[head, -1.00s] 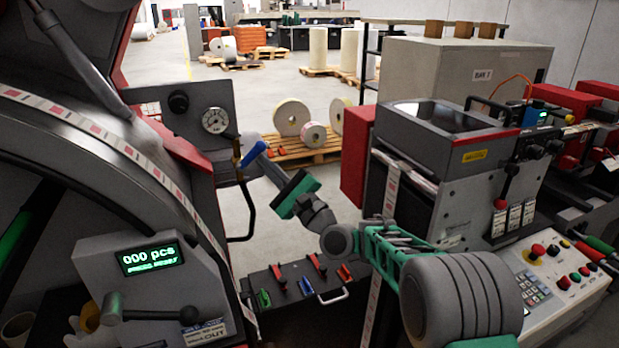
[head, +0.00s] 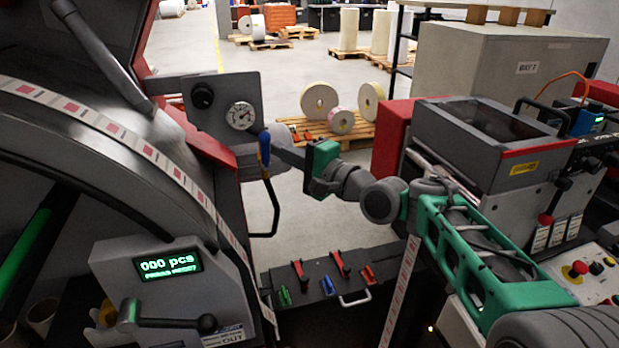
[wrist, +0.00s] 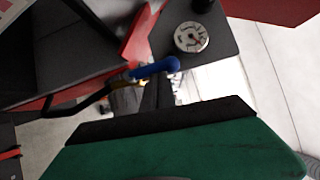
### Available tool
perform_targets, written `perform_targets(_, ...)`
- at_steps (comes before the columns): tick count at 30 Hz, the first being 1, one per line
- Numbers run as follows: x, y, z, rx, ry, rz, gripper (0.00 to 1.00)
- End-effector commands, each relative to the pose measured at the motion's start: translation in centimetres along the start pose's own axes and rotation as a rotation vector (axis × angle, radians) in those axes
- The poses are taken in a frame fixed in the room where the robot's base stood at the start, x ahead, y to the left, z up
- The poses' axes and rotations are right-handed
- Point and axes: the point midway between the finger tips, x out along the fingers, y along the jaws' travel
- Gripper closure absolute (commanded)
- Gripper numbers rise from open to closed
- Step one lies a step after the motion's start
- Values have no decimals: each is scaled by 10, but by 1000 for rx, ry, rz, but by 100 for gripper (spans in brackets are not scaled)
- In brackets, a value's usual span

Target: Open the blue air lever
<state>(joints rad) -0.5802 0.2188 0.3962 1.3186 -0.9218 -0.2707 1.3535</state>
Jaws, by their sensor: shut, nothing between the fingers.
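The blue air lever (head: 264,150) stands about upright, roughly in line with the black hose below it, on a brass valve under the round gauge (head: 240,115). In the wrist view the blue lever (wrist: 155,68) lies across the picture, its rounded end to the right below the gauge (wrist: 191,37). My gripper (head: 279,155) has a green body and dark grey fingers pointing left at the lever. The fingers are shut and empty, with their tips right beside the lever. In the wrist view the fingertips (wrist: 157,84) are close below it; whether they touch is unclear.
A grey machine with a counter display (head: 168,264) and a black-knobbed crank (head: 165,318) stands at left. A dark box with red, green and blue toggles (head: 320,285) is below. Another machine (head: 480,150) stands at right. Open floor lies behind my gripper.

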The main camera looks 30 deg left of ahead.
Motion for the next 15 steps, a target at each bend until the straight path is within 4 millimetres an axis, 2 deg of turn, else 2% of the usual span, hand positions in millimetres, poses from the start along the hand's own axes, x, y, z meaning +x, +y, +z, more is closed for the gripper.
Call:
perform_targets(6,6,-2,9,0,-11,-3,100)
perform_targets(15,6,-4,10,0,-11,-5,100)
